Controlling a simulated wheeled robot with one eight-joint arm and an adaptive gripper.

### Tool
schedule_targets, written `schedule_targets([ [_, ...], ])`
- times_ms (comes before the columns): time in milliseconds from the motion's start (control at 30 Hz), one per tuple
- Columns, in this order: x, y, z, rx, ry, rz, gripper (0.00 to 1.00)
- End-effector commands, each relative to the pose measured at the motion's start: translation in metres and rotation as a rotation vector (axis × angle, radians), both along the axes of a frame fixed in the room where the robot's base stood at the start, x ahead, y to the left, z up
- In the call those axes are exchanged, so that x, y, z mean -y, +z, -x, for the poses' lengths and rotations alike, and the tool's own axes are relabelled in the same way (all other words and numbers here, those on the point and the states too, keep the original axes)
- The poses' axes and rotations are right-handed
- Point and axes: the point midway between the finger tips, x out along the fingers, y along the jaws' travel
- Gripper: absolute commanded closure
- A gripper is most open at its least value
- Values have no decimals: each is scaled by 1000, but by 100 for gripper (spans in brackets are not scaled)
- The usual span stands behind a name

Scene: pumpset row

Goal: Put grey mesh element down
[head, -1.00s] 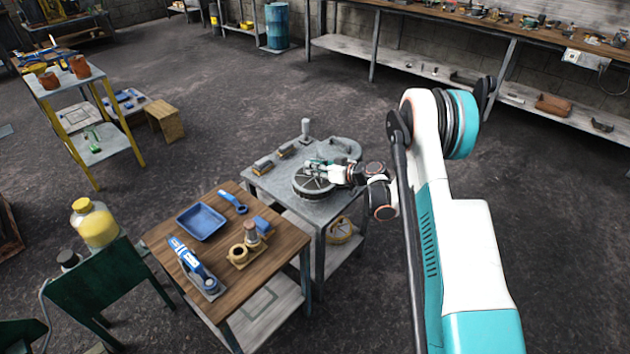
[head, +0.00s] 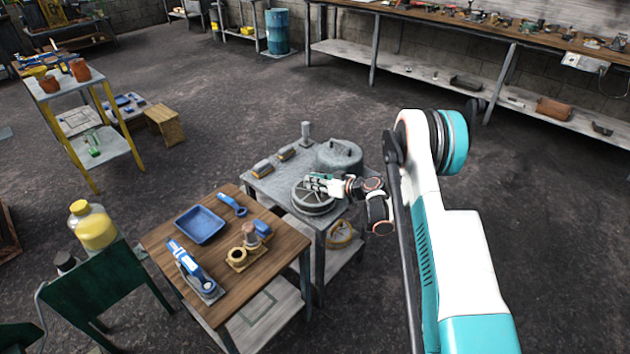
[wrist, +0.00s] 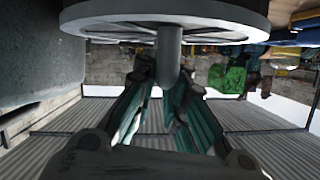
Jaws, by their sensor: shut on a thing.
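The grey mesh element (head: 315,201) is a round, flat disc with a pale rim, at the front of the grey metal table (head: 275,192). In the wrist view its disc (wrist: 165,14) fills the top, and a grey stem (wrist: 169,55) runs down from it between the fingers. My gripper (head: 316,183) is over the disc in the head view and shut on the element; its green-lined fingers show in the wrist view (wrist: 168,85). I cannot tell whether the disc touches the tabletop.
A grey lidded housing (head: 338,156) stands right behind the element. Small blocks (head: 263,168) and an upright grey post (head: 306,133) are on the same table. A wooden table (head: 170,232) with a blue tray (head: 200,223) adjoins at front left.

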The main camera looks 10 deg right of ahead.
Motion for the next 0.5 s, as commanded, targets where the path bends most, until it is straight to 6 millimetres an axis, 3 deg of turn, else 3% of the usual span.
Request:
schedule_targets([
  [67,0,-2,0,1,0,-1,100],
  [100,0,-2,0,0,0,0,79],
  [167,0,-2,0,0,0,0,68],
  [500,0,0,0,0,0,0,68],
])
